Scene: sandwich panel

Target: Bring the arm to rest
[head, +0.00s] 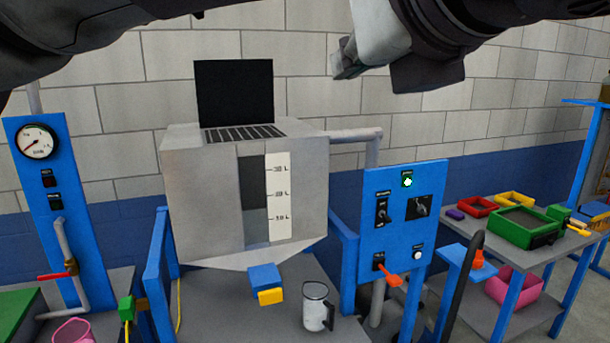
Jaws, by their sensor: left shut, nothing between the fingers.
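Dark links of my own arm cross the top left and top right corners; part of the arm is cut off by the upper edge.
A grey hopper (200,205) with a level scale stands centre-left. A metal mug (315,300) stands below it. A gauge panel (82,235) is at the left. A table (480,292) with coloured trays is at the right. Free air surrounds my gripper.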

